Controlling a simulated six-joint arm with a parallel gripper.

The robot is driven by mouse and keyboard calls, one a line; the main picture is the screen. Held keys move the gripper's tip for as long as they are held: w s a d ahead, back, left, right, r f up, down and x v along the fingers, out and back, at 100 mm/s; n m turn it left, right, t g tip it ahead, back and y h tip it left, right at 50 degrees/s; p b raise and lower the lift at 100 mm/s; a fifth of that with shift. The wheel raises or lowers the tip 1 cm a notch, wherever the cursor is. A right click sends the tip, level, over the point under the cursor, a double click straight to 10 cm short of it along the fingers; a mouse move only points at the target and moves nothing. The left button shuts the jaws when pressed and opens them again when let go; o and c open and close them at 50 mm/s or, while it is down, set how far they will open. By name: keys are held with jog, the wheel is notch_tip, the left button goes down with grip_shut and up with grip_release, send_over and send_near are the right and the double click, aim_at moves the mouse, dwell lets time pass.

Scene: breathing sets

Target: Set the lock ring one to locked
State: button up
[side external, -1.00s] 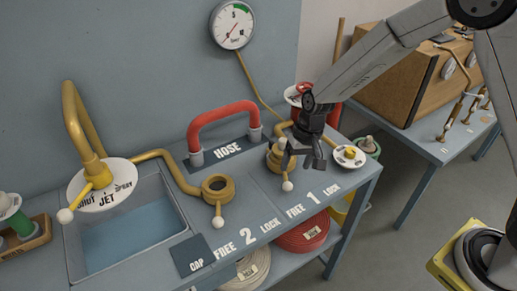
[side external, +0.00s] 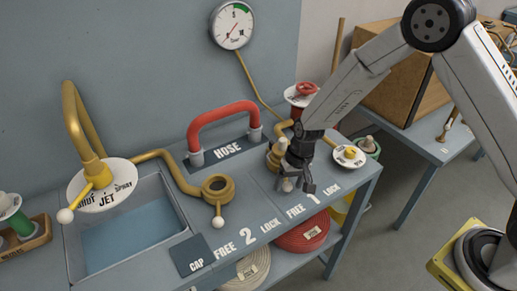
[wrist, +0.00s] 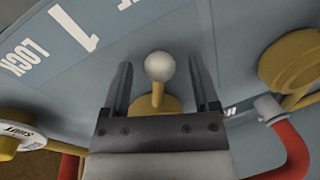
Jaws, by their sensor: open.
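Lock ring one is a brass ring (side external: 272,160) on the bench top, partly hidden behind my gripper in the side view. Its lever ends in a white ball (wrist: 160,67), which stands between my fingers in the wrist view. The lever points to the bench front, on the FREE side of the "1" label (wrist: 75,27); LOCK (wrist: 25,57) is to the left in the wrist view. My gripper (side external: 299,188) is open and low over the lever, with a finger on each side of the ball. Gaps show between the ball and both fingers (wrist: 162,82).
A second brass ring (side external: 218,187) with its own ball lever stands to the left. A red hose handle (side external: 222,113) rises behind. A white dial with a yellow knob (side external: 349,155) is close on the right. A sink (side external: 130,225) lies far left.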

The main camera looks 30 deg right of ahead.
jog(key=shift+f, duration=0.25)
grip_shut()
dwell(1.4)
